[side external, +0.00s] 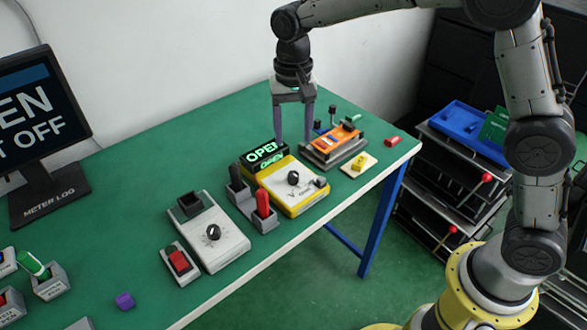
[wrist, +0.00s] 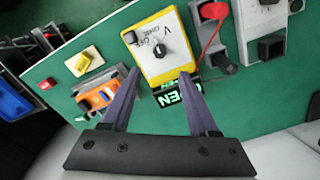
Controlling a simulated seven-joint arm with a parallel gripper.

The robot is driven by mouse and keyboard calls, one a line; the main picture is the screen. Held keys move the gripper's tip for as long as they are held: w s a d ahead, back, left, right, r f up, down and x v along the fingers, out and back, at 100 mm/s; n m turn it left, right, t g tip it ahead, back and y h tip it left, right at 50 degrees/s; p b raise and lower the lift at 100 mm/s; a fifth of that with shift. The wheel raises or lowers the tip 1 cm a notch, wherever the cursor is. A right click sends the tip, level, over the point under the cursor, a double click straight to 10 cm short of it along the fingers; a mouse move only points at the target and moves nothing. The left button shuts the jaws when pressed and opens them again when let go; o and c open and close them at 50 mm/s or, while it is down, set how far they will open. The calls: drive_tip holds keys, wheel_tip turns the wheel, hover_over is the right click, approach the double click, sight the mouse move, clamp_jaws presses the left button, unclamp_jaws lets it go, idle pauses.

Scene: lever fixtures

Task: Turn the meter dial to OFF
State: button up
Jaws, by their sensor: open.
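The yellow-framed meter (side external: 307,199) lies on the green bench with a black round dial (side external: 293,178) on its pale face. The meter (wrist: 181,66) and dial (wrist: 159,50) also show in the wrist view; I cannot read the dial's exact setting. A lit display (side external: 264,152) reading OPEN stands at the meter's back end. My gripper (side external: 293,140) points down behind the meter, open and empty. In the wrist view, my gripper (wrist: 160,73) has its fingertips apart, near the display end of the meter and short of the dial.
A grey-white meter with its own dial (side external: 213,232) lies to the left. Red and black probes (side external: 263,203) stand in holders between the meters. An orange device (side external: 335,142) and a yellow block (side external: 363,162) are on the right. A monitor (side external: 40,115) stands far left.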

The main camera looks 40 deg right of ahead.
sight(293, 174)
wheel_tip(293, 174, down, 11)
idle(0.4)
clamp_jaws()
